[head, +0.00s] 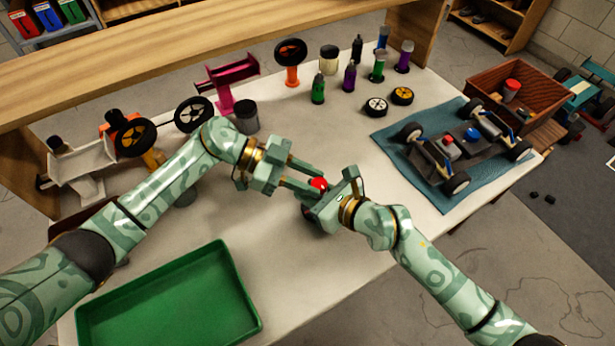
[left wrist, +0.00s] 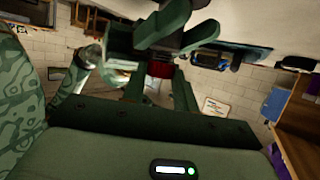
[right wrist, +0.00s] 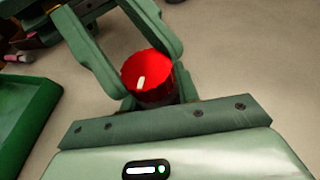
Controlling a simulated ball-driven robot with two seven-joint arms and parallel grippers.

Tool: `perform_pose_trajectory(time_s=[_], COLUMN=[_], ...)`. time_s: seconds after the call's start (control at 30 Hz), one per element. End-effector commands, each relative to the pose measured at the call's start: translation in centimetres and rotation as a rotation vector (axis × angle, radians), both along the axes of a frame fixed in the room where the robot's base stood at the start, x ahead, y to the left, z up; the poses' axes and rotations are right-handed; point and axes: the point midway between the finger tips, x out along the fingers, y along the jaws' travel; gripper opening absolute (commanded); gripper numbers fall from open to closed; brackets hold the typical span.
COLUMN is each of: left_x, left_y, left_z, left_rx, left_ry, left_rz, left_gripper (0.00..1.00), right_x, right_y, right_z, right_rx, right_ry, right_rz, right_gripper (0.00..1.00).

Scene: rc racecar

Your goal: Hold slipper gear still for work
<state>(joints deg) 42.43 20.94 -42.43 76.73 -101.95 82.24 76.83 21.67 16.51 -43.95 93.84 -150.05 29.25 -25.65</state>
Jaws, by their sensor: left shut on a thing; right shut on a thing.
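The slipper gear (head: 319,183) is a small red round part with a ribbed edge, held in the air above the middle of the table. My left gripper (head: 312,184) comes in from the left, its fingers shut on it. My right gripper (head: 325,190) meets it from the right and is also shut on it. In the right wrist view the gear (right wrist: 148,76) shows its red top with a pale mark, between green fingers. In the left wrist view only a red and whitish piece of it (left wrist: 159,70) shows; fingers hide the rest.
A green tray (head: 175,338) lies at the table's front left. A car chassis (head: 470,147) sits on a blue mat (head: 395,130) at right, by a wooden crate (head: 540,95). Bottles (head: 318,90), wheels (head: 376,106) and stands line the back.

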Motion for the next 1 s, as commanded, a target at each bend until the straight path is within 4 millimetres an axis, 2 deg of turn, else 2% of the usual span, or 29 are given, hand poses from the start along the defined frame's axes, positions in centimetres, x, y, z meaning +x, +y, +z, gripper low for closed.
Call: perform_pose_trajectory(time_s=[0.7,1.0], left_x=[0.81,1.0], left_y=[-0.57,-0.55], left_z=[-0.33,-0.23], left_rx=[0.003,0.001], left_ry=[0.008,0.003], left_rz=[-0.435,-0.513], left_gripper=[0.06,0.06], right_x=[-0.04,-0.02], right_y=[0.11,0.15], right_z=[0.08,0.13], right_rx=[0.002,0.004], right_ry=[-0.001,-0.002], right_rz=[0.002,0.002], right_gripper=[0.07,0.07])
